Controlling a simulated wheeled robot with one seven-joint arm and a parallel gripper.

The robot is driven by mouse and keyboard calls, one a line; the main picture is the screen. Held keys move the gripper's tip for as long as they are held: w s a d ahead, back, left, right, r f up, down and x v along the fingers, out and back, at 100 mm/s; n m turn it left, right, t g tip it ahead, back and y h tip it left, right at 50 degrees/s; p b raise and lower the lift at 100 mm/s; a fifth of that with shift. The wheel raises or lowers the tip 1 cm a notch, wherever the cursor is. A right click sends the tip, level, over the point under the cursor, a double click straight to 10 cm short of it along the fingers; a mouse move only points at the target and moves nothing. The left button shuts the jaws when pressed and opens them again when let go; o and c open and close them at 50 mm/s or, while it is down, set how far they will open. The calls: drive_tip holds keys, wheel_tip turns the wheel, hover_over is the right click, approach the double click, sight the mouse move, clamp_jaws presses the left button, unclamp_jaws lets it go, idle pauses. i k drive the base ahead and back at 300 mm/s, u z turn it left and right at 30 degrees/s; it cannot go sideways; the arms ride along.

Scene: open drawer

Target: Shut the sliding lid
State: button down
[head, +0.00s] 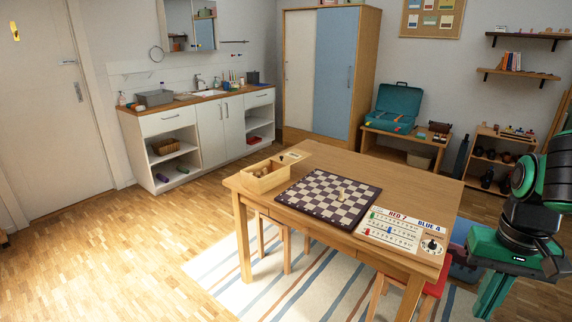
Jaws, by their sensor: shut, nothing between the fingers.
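A light wooden box (266,184) stands at the left end of the table, its top mostly uncovered, with brown pieces showing inside. Its sliding lid (297,155) appears drawn out toward the back right, with a small dark mark on it. How far the lid still sits in the box's grooves is too small to tell. My gripper (486,306) is at the lower right, beyond the table's right end and far from the box. Its green fingers point down, are shut and hold nothing.
The wooden table (350,166) carries a chessboard (325,192) with a few pale pieces and a white score board (402,232) near its right end. A red stool (437,284) is partly under the table. Free floor lies to the left and front.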

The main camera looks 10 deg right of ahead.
sight(291, 156)
drive_tip(key=z, duration=0.25)
drive_tip(key=k, duration=0.15)
drive_tip(key=u, duration=0.95)
drive_tip(key=i, duration=2)
drive_tip(key=z, duration=0.5)
